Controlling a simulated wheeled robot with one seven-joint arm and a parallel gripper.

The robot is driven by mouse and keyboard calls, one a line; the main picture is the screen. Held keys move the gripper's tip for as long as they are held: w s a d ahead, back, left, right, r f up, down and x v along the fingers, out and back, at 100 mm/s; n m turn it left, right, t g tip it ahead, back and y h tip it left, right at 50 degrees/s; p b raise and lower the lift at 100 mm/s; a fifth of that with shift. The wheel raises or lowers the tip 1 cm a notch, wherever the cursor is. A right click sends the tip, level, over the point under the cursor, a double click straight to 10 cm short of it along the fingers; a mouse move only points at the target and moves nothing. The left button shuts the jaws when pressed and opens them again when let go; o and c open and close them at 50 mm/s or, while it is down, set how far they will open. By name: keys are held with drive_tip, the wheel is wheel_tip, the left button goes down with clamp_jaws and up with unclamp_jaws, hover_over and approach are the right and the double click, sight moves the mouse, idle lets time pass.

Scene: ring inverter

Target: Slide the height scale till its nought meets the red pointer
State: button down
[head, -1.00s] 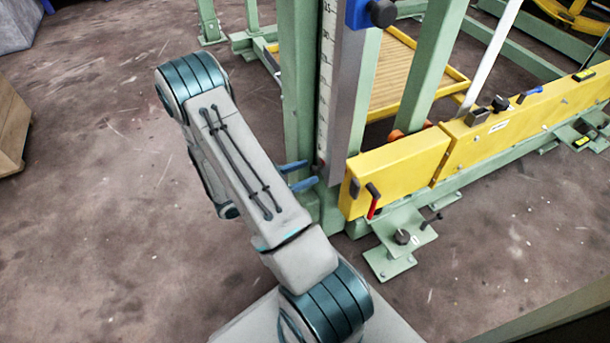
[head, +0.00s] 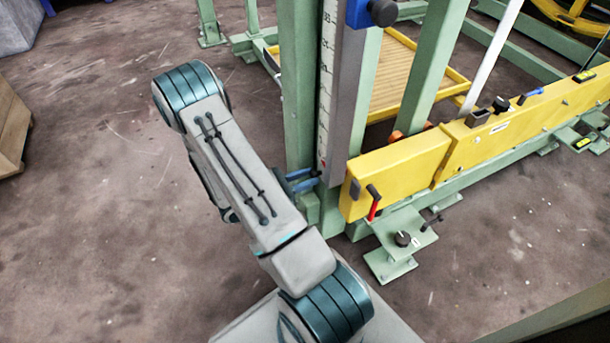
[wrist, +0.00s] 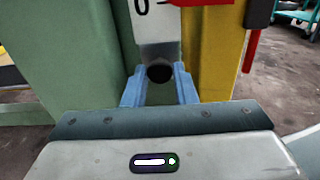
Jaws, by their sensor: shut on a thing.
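The height scale (head: 326,90) is a white upright strip with black marks against a green post. Its lower end (wrist: 158,32) shows in the wrist view with a black "0" at the top left. A dark round knob (wrist: 159,72) sits at the foot of the scale. My gripper (wrist: 159,82) has its blue fingers on either side of this knob and is shut on it. In the head view my gripper (head: 308,181) is at the strip's foot. A red bar, seemingly the pointer (wrist: 200,3), is cut by the top edge, right of the nought; their exact alignment cannot be told.
A yellow beam (head: 400,172) with a red-handled lever (head: 373,203) stands close right of my gripper. The green post (head: 299,90) stands close on the left. A blue clamp with a black knob (head: 382,12) is higher up.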

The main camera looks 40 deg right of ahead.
drive_tip(key=c, duration=1.2)
unclamp_jaws()
drive_tip(key=p+v, duration=0.3)
drive_tip(key=v, duration=1)
drive_tip(key=shift+a+p, duration=0.3)
drive_tip(key=shift+a, duration=0.1)
